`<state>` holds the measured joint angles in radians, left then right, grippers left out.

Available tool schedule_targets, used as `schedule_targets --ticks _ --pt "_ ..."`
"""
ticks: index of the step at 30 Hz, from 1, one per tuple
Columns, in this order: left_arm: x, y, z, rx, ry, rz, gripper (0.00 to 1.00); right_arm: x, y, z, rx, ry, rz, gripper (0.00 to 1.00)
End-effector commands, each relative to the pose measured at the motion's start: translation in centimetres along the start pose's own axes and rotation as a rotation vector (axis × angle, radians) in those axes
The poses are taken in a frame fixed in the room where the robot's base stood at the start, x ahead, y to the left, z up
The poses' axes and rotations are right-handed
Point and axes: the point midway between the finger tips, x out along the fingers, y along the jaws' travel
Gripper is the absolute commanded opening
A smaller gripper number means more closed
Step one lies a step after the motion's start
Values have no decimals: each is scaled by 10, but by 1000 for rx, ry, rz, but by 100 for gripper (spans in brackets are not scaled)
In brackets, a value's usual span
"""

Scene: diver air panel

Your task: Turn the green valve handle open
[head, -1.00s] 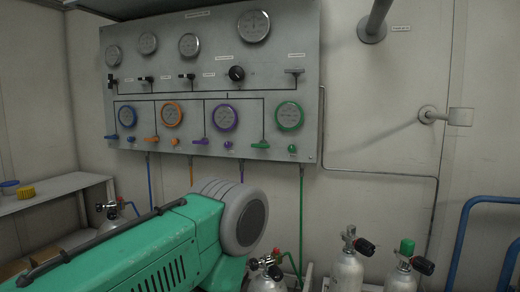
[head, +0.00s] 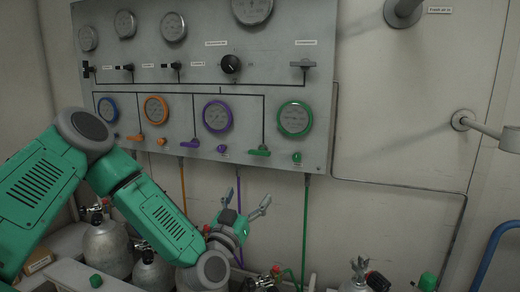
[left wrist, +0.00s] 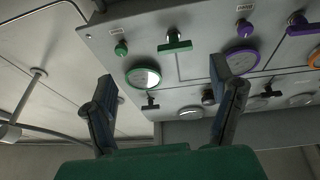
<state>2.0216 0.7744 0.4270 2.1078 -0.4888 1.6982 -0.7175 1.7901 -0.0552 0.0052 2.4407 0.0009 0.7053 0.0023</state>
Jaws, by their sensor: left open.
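The green valve handle (head: 259,152) is a short bar at the lower right of the grey panel (head: 180,75), below the green-rimmed gauge (head: 294,118). It lies roughly level. My left gripper (head: 246,203) is open and empty, below the handle and apart from it, with its fingers pointing up. The left wrist view shows the panel upside down, with the green handle (left wrist: 175,46) beyond and between the two spread fingers (left wrist: 162,78). A small green knob (left wrist: 121,48) is beside it. My right gripper is out of view.
Purple (head: 191,146) and orange (head: 136,138) handles sit left of the green one. A green hose (head: 306,215) hangs below the panel. Gas cylinders (head: 107,245) stand along the wall below. A wall bracket (head: 465,121) and a blue rail (head: 495,245) are at right.

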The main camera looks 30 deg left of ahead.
Motion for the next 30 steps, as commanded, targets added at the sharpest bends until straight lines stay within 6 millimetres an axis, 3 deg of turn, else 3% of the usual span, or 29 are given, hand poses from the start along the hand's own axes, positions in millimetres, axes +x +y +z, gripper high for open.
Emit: schedule_targets --ticks 1,4,10,21,30 --pt "5 -9 -13 6 36 -27 78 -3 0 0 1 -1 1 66" --pt "11 -18 -22 14 70 -53 78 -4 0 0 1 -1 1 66" --pt "35 -26 -21 12 74 -58 78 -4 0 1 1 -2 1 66" --pt "112 -29 -25 11 71 -56 78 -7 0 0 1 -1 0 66" --pt "144 -28 -28 12 69 -53 78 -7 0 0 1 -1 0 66"
